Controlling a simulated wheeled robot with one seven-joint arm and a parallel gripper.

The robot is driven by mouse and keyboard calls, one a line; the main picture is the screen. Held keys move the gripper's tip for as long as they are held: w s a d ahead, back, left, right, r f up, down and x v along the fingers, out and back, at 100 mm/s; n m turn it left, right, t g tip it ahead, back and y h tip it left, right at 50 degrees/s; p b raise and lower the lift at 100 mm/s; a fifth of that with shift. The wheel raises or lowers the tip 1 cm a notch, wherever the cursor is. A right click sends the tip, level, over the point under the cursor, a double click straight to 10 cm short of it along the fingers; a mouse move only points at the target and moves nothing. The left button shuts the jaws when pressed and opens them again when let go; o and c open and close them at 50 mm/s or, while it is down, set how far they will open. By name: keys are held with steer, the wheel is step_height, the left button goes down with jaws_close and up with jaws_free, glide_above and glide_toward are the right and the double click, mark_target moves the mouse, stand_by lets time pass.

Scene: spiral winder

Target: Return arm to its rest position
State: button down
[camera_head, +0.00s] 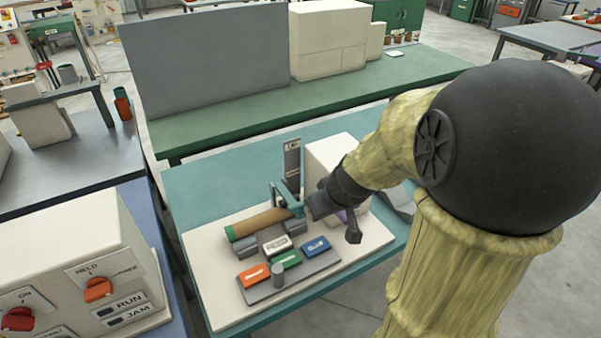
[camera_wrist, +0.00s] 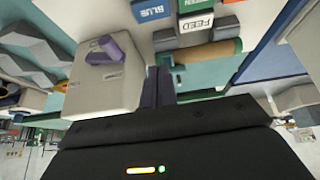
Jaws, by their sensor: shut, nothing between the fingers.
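My gripper (camera_wrist: 158,85) is shut and empty, with its dark fingers together in the wrist view. In the head view, my arm reaches from the right over the small winder, and the dark gripper end (camera_head: 318,206) is low beside the winder's white box (camera_head: 328,158). The brown tube (camera_head: 262,224) with a green end lies left of the gripper, under a teal arm piece (camera_head: 286,196). I cannot tell whether the gripper touches the winder. In the wrist view, the FEED button (camera_wrist: 196,22) and the white box (camera_wrist: 103,82) lie around the fingers.
A button panel (camera_head: 268,293) with orange, white, green and blue buttons stands in front of the tube. A green bench (camera_head: 240,117) with a grey panel runs behind.

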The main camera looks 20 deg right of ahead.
steer(key=s+a+r+m+g+p, duration=0.2)
steer(key=s+a+r+g+p, duration=0.1)
steer(key=s+a+p, duration=0.3)
steer(key=shift+s+h+p, duration=0.4)
steer(key=shift+s+p, duration=0.1)
steer(key=shift+s, duration=0.6)
